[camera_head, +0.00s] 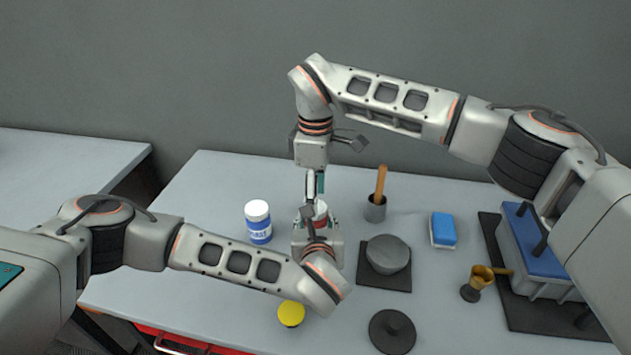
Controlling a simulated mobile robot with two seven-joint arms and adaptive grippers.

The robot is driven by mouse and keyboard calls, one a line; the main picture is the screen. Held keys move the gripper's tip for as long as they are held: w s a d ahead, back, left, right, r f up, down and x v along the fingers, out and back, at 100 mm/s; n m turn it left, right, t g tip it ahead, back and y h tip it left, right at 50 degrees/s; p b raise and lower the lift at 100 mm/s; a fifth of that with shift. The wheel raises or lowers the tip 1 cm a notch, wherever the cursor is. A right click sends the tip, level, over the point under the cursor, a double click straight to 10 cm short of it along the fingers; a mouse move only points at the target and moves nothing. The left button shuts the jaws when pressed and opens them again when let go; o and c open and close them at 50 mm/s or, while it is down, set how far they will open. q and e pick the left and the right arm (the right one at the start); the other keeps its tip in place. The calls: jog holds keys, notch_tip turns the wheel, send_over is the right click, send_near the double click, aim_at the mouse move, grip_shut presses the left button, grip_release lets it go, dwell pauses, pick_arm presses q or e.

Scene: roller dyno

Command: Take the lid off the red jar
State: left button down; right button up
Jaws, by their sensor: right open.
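The red jar (321,211) stands mid-table, a white jar with a red band. It is largely hidden by my two grippers, so I cannot make out its lid. My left gripper (317,216) reaches in from the near side, with its fingers at the jar; whether they touch it is hidden. My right gripper (315,188) points down from above, open, with its fingertips just over or at the top of the jar. I cannot tell if they touch the lid.
A blue jar (258,226) with a white lid stands close on the left. A grey bowl (387,251) on a dark mat, a cup with a wooden handle (375,210) and a blue sponge (443,229) are on the right. A yellow-topped item (291,313) and black lid (392,331) lie in front.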

jog(key=shift+f, duration=0.85)
jog(key=shift+c, duration=0.3)
